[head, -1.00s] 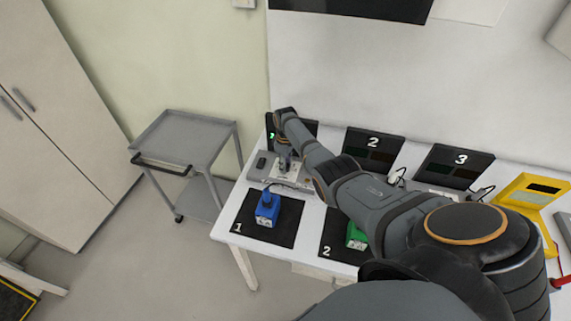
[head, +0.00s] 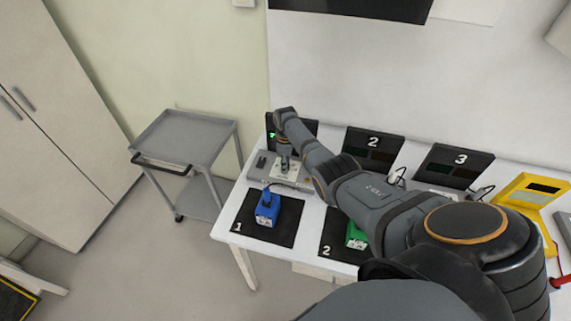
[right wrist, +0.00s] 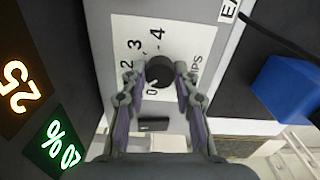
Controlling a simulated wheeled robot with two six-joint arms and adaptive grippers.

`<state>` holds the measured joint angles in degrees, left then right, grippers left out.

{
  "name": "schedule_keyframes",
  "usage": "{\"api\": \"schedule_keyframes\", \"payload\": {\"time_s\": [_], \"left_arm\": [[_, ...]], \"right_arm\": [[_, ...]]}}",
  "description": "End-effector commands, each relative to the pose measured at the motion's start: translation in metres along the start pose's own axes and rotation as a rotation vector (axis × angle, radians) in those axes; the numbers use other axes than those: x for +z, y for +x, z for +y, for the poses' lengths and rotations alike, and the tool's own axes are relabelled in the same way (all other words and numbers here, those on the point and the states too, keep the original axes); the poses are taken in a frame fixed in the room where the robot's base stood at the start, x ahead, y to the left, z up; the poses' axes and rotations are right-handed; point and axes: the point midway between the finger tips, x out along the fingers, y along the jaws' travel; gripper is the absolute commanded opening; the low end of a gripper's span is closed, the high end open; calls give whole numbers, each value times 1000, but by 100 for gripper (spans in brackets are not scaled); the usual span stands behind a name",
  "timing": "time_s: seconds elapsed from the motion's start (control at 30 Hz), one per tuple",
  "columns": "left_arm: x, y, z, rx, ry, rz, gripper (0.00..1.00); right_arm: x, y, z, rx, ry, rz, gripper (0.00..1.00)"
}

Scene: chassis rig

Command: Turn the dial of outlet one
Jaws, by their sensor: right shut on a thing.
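The dial of outlet one is a round black knob (right wrist: 159,74) in the right wrist view, on a white scale plate (right wrist: 122,30) marked 0 to 4. Its pale pointer line is near the 0. My right gripper (right wrist: 160,78) is shut on the dial, one finger on each side. In the head view my right gripper (head: 284,165) points down at the outlet one unit (head: 262,179), and the dial is hidden there. My left gripper is not in view.
A blue block-shaped device (head: 267,211) stands on mat 1 (head: 246,231), in front of the outlet. A green device (head: 354,238) is on mat 2. Display panels 2 (head: 372,150) and 3 (head: 457,166) stand behind. A grey trolley (head: 184,135) is to the left.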

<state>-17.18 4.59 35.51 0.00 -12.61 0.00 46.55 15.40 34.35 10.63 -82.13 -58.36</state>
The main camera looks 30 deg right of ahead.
Motion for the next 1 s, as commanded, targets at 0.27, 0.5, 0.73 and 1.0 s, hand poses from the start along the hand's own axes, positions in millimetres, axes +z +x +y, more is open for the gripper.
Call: {"api": "schedule_keyframes", "payload": {"time_s": [0.27, 0.5, 0.73, 1.0], "left_arm": [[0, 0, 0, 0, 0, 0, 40], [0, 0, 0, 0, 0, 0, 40], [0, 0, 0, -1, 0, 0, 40], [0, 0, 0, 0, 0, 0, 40]], "right_arm": [[-1, -2, 2, 5, 1, 3, 52], [0, -1, 1, 2, 1, 1, 52], [0, -20, 2, 6, 1, 3, 52], [0, -86, 2, 6, 1, 3, 52]]}}
